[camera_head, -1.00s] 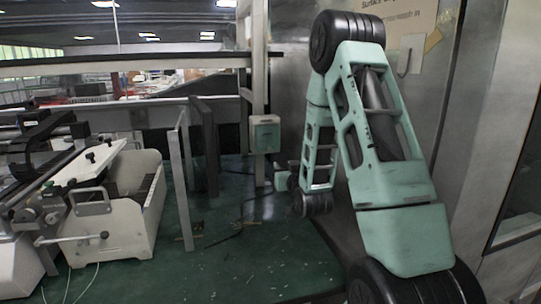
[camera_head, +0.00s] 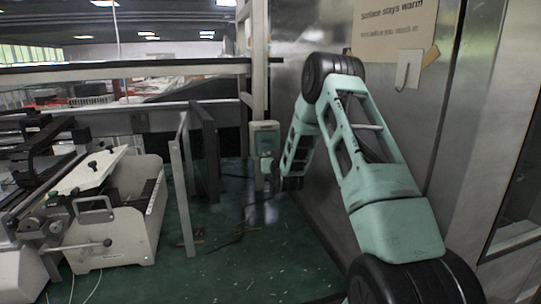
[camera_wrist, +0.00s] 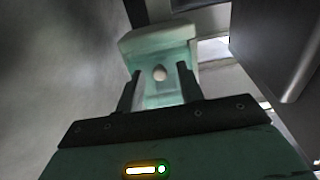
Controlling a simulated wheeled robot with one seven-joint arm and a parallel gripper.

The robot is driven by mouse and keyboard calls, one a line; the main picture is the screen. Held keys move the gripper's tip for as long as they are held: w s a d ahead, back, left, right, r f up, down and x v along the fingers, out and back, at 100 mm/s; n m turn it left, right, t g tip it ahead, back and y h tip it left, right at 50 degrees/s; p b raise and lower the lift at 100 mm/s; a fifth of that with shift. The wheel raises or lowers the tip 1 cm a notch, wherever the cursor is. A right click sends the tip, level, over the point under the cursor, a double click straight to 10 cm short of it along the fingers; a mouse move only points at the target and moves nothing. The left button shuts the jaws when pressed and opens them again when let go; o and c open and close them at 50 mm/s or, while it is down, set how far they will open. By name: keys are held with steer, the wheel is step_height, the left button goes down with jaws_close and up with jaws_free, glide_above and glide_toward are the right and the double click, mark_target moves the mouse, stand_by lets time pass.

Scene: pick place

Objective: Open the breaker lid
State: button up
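The breaker box (camera_head: 264,138) is a small pale-green box on a metal post in the middle of the head view. I cannot tell whether the lid is raised. My gripper (camera_wrist: 159,80) is open, its two dark fingers apart on either side of the knob with a gap between. In the head view my gripper (camera_head: 268,172) is just below the box, partly hidden by my arm.
A metal wall (camera_head: 310,110) stands close to the right of the box, with a paper sign (camera_head: 395,25) and a hook (camera_head: 407,70). Dark upright panels (camera_head: 207,150) stand left of the post. A white machine (camera_head: 130,210) is at left. Green floor between is mostly clear.

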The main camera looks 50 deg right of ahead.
steer(key=shift+w, duration=0.1)
jaws_close()
steer(key=r+g+p, duration=0.1)
steer(key=p, duration=0.1)
steer(key=s+r+g+y+p, duration=0.1)
steer(key=p, duration=0.1)
steer(key=s+a+r+g+y+p, duration=0.1)
steer(key=p, duration=0.2)
steer(key=shift+r, duration=0.2)
steer(key=g+y+p, duration=0.7)
steer(key=g+p, duration=0.4)
steer(key=p, duration=0.6)
glide_toward(268, 149)
steer(key=s+a+r, duration=0.1)
steer(key=s+a, duration=0.2)
steer(key=s, duration=0.1)
steer(key=shift+w+d+r+t+h, duration=0.15)
steer(key=shift+w+d+r, duration=0.15)
steer(key=shift+r, duration=0.25)
steer(key=shift+w+d+r+t+h, duration=0.15)
steer(key=shift+w+d+r, duration=0.1)
steer(key=shift+r, duration=0.3)
